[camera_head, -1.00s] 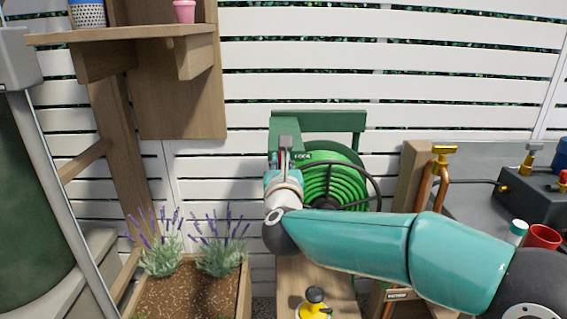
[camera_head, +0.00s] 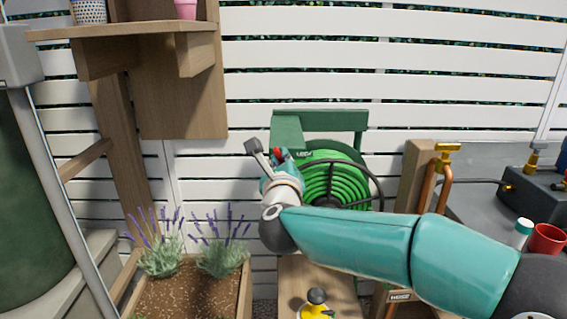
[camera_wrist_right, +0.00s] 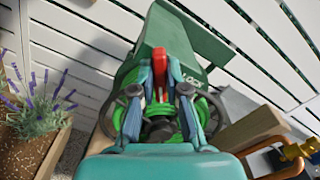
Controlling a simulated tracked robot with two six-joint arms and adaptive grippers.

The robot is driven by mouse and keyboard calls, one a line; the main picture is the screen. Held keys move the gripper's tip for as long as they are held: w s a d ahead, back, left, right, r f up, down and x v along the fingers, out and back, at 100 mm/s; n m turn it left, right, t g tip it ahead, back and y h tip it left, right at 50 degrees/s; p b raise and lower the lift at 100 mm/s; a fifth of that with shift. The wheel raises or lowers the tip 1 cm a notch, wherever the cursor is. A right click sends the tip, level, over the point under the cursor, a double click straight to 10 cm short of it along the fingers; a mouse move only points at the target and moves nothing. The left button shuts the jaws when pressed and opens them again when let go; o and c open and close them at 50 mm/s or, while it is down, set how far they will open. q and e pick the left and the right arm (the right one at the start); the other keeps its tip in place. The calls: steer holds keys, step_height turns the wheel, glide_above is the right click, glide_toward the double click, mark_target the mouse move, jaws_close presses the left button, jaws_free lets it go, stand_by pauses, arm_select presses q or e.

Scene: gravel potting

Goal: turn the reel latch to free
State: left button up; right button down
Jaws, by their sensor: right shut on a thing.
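The hose reel with its coiled green hose (camera_head: 337,180) stands in a green frame (camera_head: 345,120) against the fence. The red latch lever (camera_wrist_right: 159,66) shows between my right fingers in the wrist view; in the head view only a small red bit of the latch (camera_head: 277,153) shows. My right gripper (camera_head: 281,158) is at the left side of the reel, rolled to the left, and shut on the latch lever. A "LOCK" label (camera_wrist_right: 192,80) is on the green housing beside the fingers. The latch's base is hidden behind the fingers. My left gripper is not in view.
A planter with lavender (camera_head: 220,258) stands front left. A wooden post with a brass tap and copper pipe (camera_head: 441,175) is right of the reel. A yellow sprayer (camera_head: 316,309) stands below my right forearm. A wooden shelf (camera_head: 120,33) hangs upper left.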

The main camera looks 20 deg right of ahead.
steer(key=n, duration=0.5)
steer(key=shift+a+f+n+p, duration=0.1)
steer(key=shift+a+n+p, duration=0.05)
steer(key=shift+n+p, duration=0.25)
steer(key=shift+a+f+n+p, duration=0.1)
steer(key=shift+n+p, duration=0.15)
steer(key=shift+n, duration=0.7)
steer(key=shift+d+f+n+p, duration=0.1)
steer(key=shift+n+p, duration=0.2)
steer(key=shift+n, duration=0.6)
steer(key=shift+a+f+n+p, duration=0.1)
steer(key=shift+n+p, duration=0.15)
steer(key=shift+n, duration=0.7)
steer(key=shift+f, duration=0.1)
steer(key=c, duration=1.2)
jaws_free()
steer(key=shift+r, duration=0.2)
steer(key=v, duration=1.2)
